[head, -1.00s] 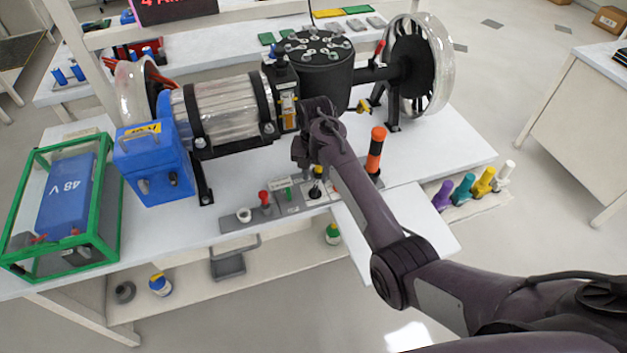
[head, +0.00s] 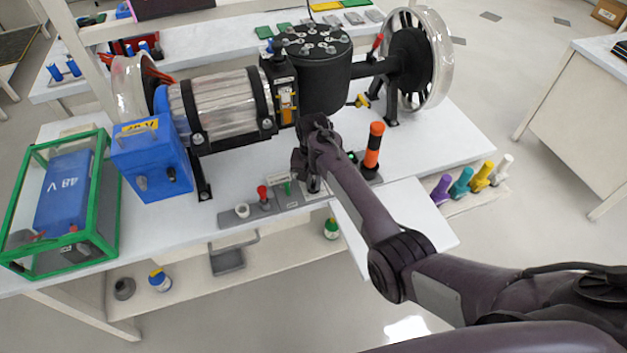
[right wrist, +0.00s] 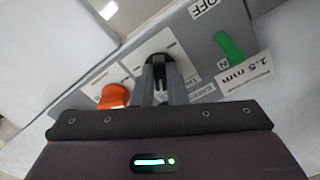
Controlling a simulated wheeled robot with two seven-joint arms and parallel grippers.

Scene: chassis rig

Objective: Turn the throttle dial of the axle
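The grey control strip (head: 236,218) lies along the bench's front edge. The throttle dial is hidden by my right gripper in the head view. In the right wrist view a dark dial (right wrist: 157,63) sits on a white plate. My right gripper (head: 314,184) points down over the strip. Its two fingers (right wrist: 160,82) reach to either side of the dark dial, close together. Whether they press on it I cannot tell. The axle assembly (head: 225,103) stands behind, with a clear-rimmed wheel at each end. My left gripper is not in view.
A green switch (right wrist: 228,47) and an orange cap (right wrist: 113,96) are close beside the fingers. A red button (head: 263,193) and white knob (head: 242,210) are further left. An orange-and-black upright cylinder (head: 373,148) stands right of the gripper. A blue box (head: 152,163) is at left.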

